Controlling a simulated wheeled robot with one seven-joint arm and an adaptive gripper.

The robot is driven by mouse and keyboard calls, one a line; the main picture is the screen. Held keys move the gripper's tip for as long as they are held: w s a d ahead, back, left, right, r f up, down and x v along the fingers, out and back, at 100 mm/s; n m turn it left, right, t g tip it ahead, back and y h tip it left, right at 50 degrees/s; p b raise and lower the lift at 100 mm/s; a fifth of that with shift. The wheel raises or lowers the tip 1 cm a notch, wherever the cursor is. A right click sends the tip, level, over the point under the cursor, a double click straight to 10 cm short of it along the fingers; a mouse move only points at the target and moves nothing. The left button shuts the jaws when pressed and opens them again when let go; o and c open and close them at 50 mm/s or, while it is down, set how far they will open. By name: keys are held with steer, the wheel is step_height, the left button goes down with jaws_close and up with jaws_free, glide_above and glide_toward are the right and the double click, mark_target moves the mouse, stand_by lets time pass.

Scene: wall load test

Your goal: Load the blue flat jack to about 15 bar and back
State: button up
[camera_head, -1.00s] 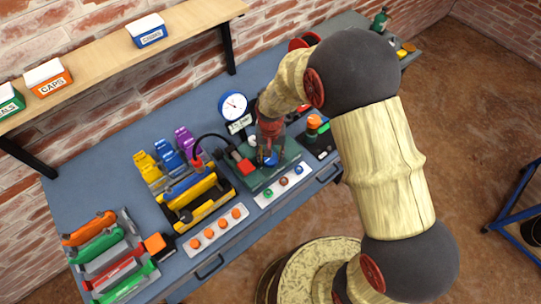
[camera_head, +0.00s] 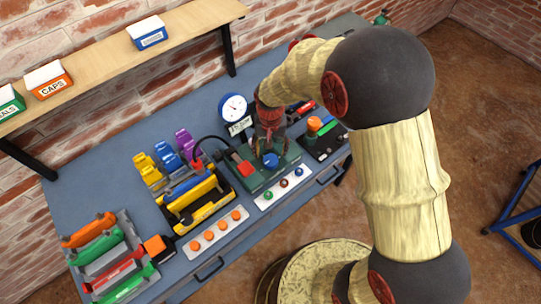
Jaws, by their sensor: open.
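A pump unit on a dark green base (camera_head: 258,183) stands mid-bench, with a red block (camera_head: 245,168) and a round blue knob (camera_head: 271,160). My gripper (camera_head: 270,148) is open, pointing down just behind and over the knob; whether it touches is unclear. A white-faced gauge (camera_head: 233,106) stands behind, with a small sign (camera_head: 240,126); its reading is too small to tell. A black hose (camera_head: 210,138) runs left to a red fitting (camera_head: 197,164) by a blue bar (camera_head: 188,184) in a yellow frame (camera_head: 205,207). A blue stepped piece (camera_head: 167,157) sits between yellow and purple ones.
A white strip with orange buttons (camera_head: 222,228) and one with three coloured buttons (camera_head: 283,185) lie along the front. A rack of coloured bars (camera_head: 110,258) stands left. A black box with an orange knob (camera_head: 315,124) stands right. A shelf (camera_head: 95,60) overhangs the back.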

step_height(320, 180, up, 6)
steer(key=shift+r, duration=0.1)
stand_by(1.4)
steer(key=m+y+p, duration=0.4)
steer(key=m+y, duration=0.1)
steer(key=m, duration=1.3)
glide_toward(271, 160)
steer(key=shift+t+h, duration=0.3)
steer(key=b+x, duration=0.1)
steer(key=x, duration=0.3)
steer(key=b+x, duration=0.1)
steer(key=x, duration=0.4)
steer(key=shift+s+a+r, duration=0.15)
steer(key=shift+s+a, duration=0.05)
steer(key=shift+s, duration=0.05)
steer(key=c, duration=0.3)
